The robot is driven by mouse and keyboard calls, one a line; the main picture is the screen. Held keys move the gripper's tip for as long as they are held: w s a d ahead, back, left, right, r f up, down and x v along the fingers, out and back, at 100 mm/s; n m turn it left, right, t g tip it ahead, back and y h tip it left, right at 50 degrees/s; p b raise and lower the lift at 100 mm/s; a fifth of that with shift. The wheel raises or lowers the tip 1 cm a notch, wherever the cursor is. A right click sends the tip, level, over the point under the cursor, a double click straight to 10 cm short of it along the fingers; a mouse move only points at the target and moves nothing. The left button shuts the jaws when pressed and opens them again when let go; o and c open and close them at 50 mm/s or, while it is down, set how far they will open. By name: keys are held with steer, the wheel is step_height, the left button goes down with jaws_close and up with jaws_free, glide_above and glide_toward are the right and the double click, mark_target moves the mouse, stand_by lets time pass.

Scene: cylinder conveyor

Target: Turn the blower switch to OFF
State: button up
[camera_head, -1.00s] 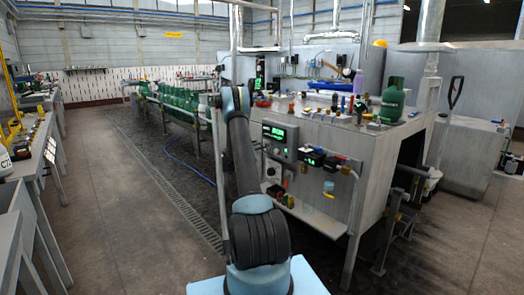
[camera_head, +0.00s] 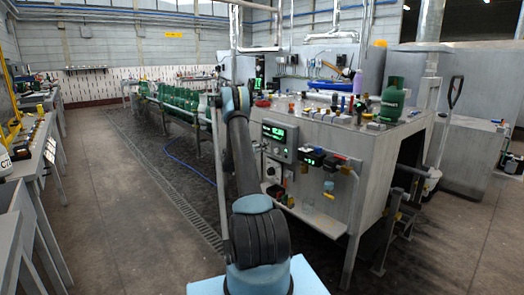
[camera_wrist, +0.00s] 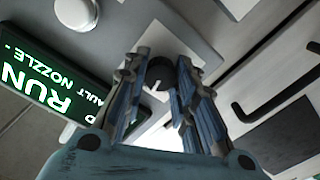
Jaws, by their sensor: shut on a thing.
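In the wrist view, a round black knob with a pale pointer mark (camera_wrist: 160,72) sits on a light square plate, and I take it to be the blower switch. My gripper (camera_wrist: 162,66) is shut on this knob, with one ribbed finger on each side. The fingers hide parts of its sides and plate. Beside it a green display (camera_wrist: 48,82) reads RUN and a partly hidden line with NOZZLE, upside down in this view. In the head view, my arm stands before the grey control panel (camera_head: 280,140), and my gripper cannot be made out there.
A grey bench (camera_head: 335,165) carries the panel, small parts and a green gas cylinder (camera_head: 392,100). Small items lie on a low shelf (camera_head: 318,218) below. The floor to the left (camera_head: 110,220) is clear.

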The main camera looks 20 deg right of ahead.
steer(key=n, duration=0.6)
steer(key=shift+w+a+n, duration=0.15)
steer(key=shift+w+n, duration=0.05)
steer(key=shift+n, duration=0.2)
stand_by(0.4)
steer(key=o, duration=1.1)
steer(key=shift+c, duration=0.2)
steer(key=v, duration=1.2)
